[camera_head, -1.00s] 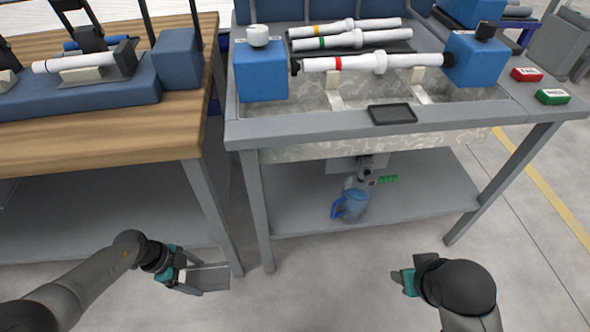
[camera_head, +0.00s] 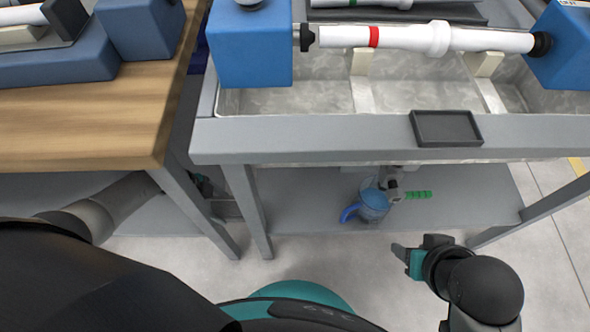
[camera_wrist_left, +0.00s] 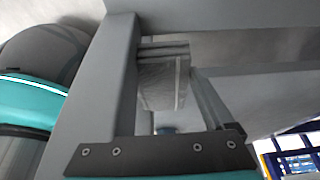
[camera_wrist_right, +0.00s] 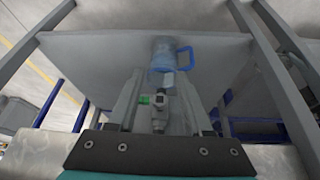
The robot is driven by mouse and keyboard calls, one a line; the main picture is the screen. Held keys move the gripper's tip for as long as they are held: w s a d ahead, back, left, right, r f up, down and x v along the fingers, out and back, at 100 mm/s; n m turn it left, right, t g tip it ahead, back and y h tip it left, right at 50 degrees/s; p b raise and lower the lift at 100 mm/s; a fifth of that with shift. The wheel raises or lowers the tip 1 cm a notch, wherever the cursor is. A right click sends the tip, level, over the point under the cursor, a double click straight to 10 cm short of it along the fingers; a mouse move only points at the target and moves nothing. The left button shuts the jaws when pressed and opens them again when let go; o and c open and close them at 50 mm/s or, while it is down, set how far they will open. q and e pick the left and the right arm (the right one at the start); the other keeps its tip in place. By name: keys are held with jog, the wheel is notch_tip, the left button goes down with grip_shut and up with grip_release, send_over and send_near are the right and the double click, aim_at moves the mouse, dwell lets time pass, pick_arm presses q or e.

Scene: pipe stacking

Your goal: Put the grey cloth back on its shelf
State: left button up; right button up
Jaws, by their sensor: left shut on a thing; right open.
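The grey cloth (camera_wrist_left: 164,82) is a folded, layered piece in the left wrist view. My left gripper (camera_wrist_left: 168,108) is shut on it. In the head view this gripper (camera_head: 204,188) is low at the wooden bench's right front leg, partly hidden by the leg, and the cloth is hard to make out there. A grey lower shelf (camera_head: 148,214) lies under the wooden bench, partly covered by my arm. My right gripper (camera_head: 403,254) is open and empty in front of the metal table. Its parted fingers also show in the right wrist view (camera_wrist_right: 160,105).
A grey leg (camera_wrist_left: 105,75) stands close beside my left gripper. The metal table's lower shelf (camera_head: 300,205) holds a blue jug (camera_head: 372,204) by a valve with a green handle (camera_head: 418,195). A black tray (camera_head: 446,128) sits on its front edge. Floor between the arms is clear.

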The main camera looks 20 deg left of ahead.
aim_at(249, 208)
pick_arm(q)
jog(key=d, duration=0.2)
jog(key=w+d, duration=0.1)
jog(key=d, duration=0.4)
jog(key=shift+w+d+b, duration=0.15)
jog(key=shift+w+b, duration=0.25)
jog(key=d, duration=0.2)
jog(key=w+d+b, duration=0.1)
jog(key=d, duration=0.2)
jog(key=w+d+b, duration=0.1)
jog(key=d, duration=0.1)
jog(key=shift+w+d, duration=0.2)
jog(key=shift+d, duration=0.2)
jog(key=shift+w+d, duration=0.1)
jog(key=shift+d, duration=0.25)
jog(key=shift+f+b, duration=0.55)
jog(key=shift+b, duration=0.05)
jog(key=shift+f+b, duration=0.3)
jog(key=shift+f, duration=0.05)
jog(key=shift+f+b, duration=0.8)
pick_arm(e)
jog(key=w+a+r+t+y, duration=0.2)
jog(key=w+a+t+y, duration=0.3)
jog(key=a+t, duration=0.5)
jog(key=shift+a+t, duration=0.3)
jog(key=shift+a, duration=0.15)
pick_arm(q)
jog(key=o, duration=1.2)
